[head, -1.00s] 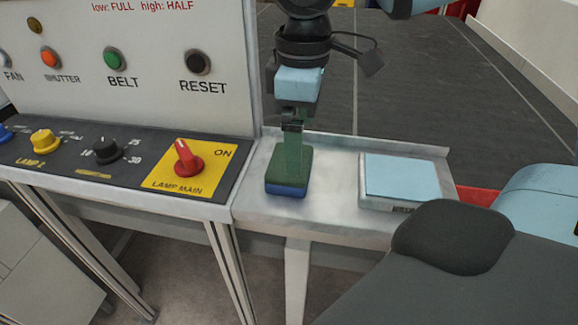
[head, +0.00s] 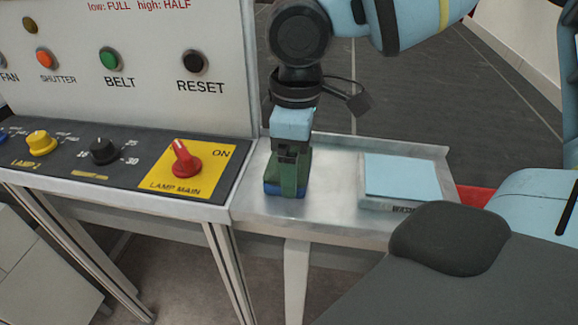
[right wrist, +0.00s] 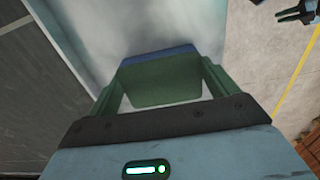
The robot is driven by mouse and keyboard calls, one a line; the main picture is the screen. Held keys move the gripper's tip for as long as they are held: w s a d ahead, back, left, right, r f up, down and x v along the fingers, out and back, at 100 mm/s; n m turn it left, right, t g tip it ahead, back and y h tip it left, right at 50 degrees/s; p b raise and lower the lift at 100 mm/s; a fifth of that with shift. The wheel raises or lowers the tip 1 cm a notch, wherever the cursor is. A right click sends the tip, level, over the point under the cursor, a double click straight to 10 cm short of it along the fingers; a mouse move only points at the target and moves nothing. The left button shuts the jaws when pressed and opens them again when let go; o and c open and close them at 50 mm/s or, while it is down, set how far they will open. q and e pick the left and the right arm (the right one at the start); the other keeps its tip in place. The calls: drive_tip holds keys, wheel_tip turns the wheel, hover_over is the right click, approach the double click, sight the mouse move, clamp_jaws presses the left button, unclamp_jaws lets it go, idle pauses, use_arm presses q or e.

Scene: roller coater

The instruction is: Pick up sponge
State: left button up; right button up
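The sponge (head: 271,187), green on top with a blue base, stands on the metal side tray (head: 330,207). My right gripper (head: 291,187), with green fingers, points straight down over it, fingertips low beside it. In the right wrist view the sponge (right wrist: 160,82) lies between the two spread fingers (right wrist: 162,88), one on each side. Whether the fingers touch it is not clear. My left gripper is outside the head view; a dark pronged shape (right wrist: 294,13) at the top right corner of the right wrist view may be it, too small to judge.
A light blue pad on a low block (head: 400,177) stands right of the sponge on the tray. Left is the control panel with the red lamp knob (head: 186,160) and several buttons. Bare tray lies between sponge and block.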

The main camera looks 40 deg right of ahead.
drive_tip(key=shift+c, duration=1.4)
wheel_tip(320, 180, up, 10)
drive_tip(key=shift+p, duration=0.45)
drive_tip(key=shift+o, duration=1.1)
drive_tip(key=shift+c, duration=0.7)
